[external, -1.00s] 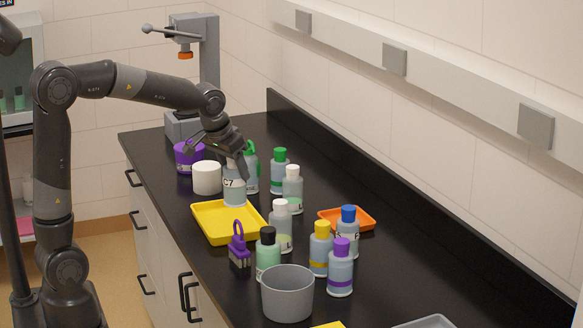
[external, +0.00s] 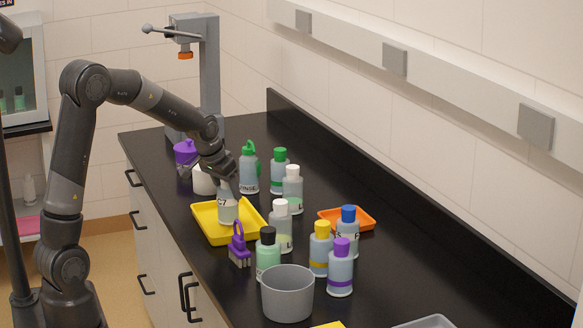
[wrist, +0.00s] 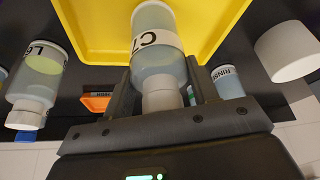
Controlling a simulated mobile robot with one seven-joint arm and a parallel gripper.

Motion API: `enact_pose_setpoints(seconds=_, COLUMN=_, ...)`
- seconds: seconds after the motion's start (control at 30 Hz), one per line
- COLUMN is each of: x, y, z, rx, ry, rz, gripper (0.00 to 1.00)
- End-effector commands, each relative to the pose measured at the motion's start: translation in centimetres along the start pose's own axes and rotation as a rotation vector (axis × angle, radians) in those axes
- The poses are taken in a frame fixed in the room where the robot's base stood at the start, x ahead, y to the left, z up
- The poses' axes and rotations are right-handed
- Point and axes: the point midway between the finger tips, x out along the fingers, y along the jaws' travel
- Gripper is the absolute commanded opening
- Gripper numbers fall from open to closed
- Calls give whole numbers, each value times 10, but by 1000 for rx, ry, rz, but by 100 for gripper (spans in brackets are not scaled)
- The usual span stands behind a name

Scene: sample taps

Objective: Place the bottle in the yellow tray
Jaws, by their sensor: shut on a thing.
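The bottle labelled C7 (external: 228,208) has a pale body and a white cap. My gripper (external: 228,180) is shut on it near the cap and holds it upright over the yellow tray (external: 246,237). In the wrist view the bottle (wrist: 155,50) stands between the two fingers of my gripper (wrist: 162,92), with the yellow tray (wrist: 220,15) behind its lower end. I cannot tell whether the bottle's base touches the tray floor.
A white tub (external: 202,182) stands just behind the tray. A purple brush-like tool (external: 239,248) and a white-capped bottle (external: 281,230) stand close to its front and right. Several other bottles, a grey beaker (external: 287,294) and an orange tray (external: 360,218) stand further right.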

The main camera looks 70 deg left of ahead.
Motion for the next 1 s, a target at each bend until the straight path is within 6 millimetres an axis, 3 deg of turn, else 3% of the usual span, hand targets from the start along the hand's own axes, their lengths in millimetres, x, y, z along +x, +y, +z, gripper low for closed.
enact_pose_setpoints(seconds=0.4, x=10, y=0, z=4, rx=0, ry=1, rz=0, gripper=9)
enact_pose_setpoints(seconds=0.43, x=10, y=0, z=4, rx=0, ry=1, rz=0, gripper=55)
enact_pose_setpoints(seconds=0.7, x=9, y=0, z=4, rx=0, ry=1, rz=0, gripper=75)
enact_pose_setpoints(seconds=1.0, x=4, y=0, z=2, rx=0, ry=3, rz=0, gripper=75)
